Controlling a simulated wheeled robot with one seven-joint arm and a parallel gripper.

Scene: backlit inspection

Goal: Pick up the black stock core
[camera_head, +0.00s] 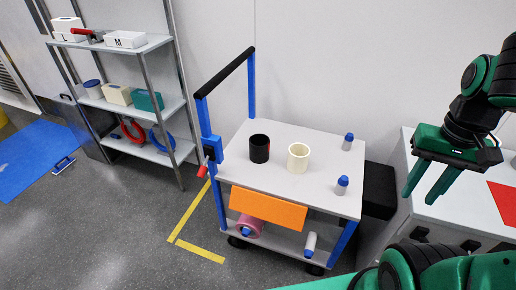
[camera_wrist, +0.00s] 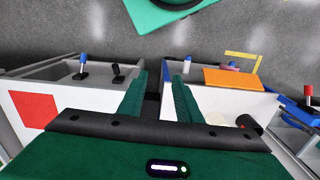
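The black stock core (camera_head: 259,150) is a short black cylinder standing upright on the top of a grey and blue cart (camera_head: 240,180). A cream core (camera_head: 298,158) stands to its right, apart from it. My gripper (camera_head: 429,182) is at the right of the head view, well right of the cart and above a white counter. Its two green fingers are apart with nothing between them. In the wrist view the open fingers (camera_wrist: 160,103) point away, and the black core (camera_wrist: 251,127) shows partly at the right.
Two blue-capped bottles (camera_head: 348,142) (camera_head: 342,185) stand on the cart's right side. The cart's blue post with black handle (camera_head: 226,72) rises at its left. An orange panel (camera_head: 268,209) hangs at its front. A shelf rack (camera_head: 120,95) stands left; the white counter (camera_head: 440,208) stands right.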

